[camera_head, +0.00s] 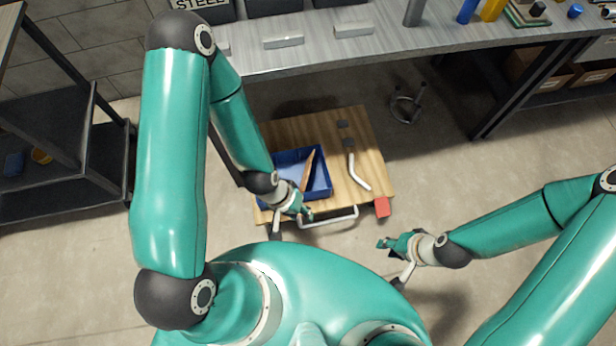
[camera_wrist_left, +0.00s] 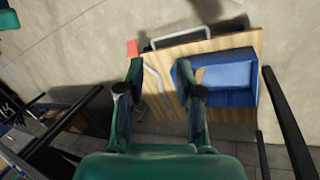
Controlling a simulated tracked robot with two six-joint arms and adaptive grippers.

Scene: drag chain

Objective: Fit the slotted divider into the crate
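A blue crate (camera_head: 318,181) sits on a wooden cart top. A thin brown panel (camera_head: 308,168), apparently the slotted divider, shows at the crate and looks tilted; its slots are too small to make out. In the left wrist view the crate (camera_wrist_left: 231,98) is to the right, with a tan piece of the panel (camera_wrist_left: 199,76) at its edge. My left gripper (camera_head: 304,213) is over the crate's front edge in the head view. Its two fingers (camera_wrist_left: 158,72) are spread with nothing between them. My right gripper (camera_head: 384,243) is in front of the cart, right of it, apart from the crate; its finger opening is unclear.
The wooden cart top (camera_head: 372,150) carries a bent pale tube (camera_head: 356,172) and dark small blocks. A red block (camera_head: 382,207) is at its front right corner, and a white handle (camera_head: 330,219) at its front. A grey workbench (camera_head: 370,44) is behind; a dark shelf (camera_head: 62,110) stands left.

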